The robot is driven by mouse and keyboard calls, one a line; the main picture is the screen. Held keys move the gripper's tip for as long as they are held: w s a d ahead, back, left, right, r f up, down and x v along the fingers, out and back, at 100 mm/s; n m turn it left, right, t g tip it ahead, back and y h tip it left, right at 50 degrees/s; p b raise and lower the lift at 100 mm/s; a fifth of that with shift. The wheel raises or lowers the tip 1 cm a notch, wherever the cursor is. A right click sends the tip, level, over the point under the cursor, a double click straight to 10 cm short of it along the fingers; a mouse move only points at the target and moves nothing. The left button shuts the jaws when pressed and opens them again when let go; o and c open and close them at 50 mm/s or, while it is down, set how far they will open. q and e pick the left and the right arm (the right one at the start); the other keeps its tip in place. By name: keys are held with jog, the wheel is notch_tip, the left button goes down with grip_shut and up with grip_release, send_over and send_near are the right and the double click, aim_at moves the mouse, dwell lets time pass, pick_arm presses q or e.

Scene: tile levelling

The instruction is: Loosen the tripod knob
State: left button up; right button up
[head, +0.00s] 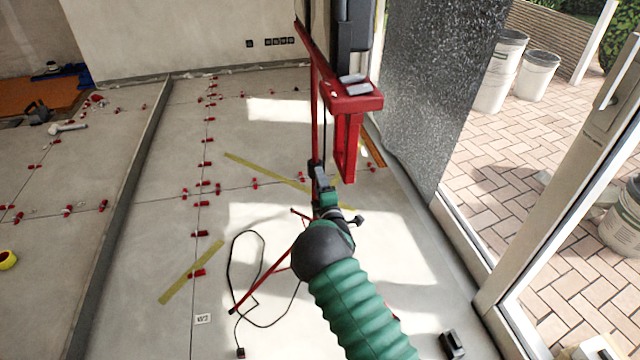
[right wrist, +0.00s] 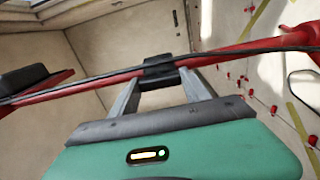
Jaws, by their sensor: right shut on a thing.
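The red tripod (head: 316,110) stands upright in the middle of the head view, with its thin legs spread on the floor behind my right arm. My right gripper (head: 318,175) reaches up to its pole from below. In the right wrist view, both grey fingers close on the black tripod knob (right wrist: 159,68), a block on the red pole. The fingers hide part of the knob, and I cannot tell how tight it is. My left gripper is not in view.
A black cable (head: 262,236) loops on the floor left of the tripod. Red levelling clips (head: 204,165) line the tile joints. A glazed door frame (head: 545,205) stands on the right, with white buckets (head: 538,76) outside.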

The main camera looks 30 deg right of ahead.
jog(key=shift+a+f, duration=0.2)
jog(key=shift+f, duration=0.2)
jog(key=o, duration=1.1)
jog(key=shift+o, duration=1.4)
jog(key=shift+r, duration=0.2)
jog(key=shift+s, duration=0.1)
jog(key=p+v, duration=0.4)
jog(key=v, duration=1.2)
jog(key=shift+s+p, duration=0.35)
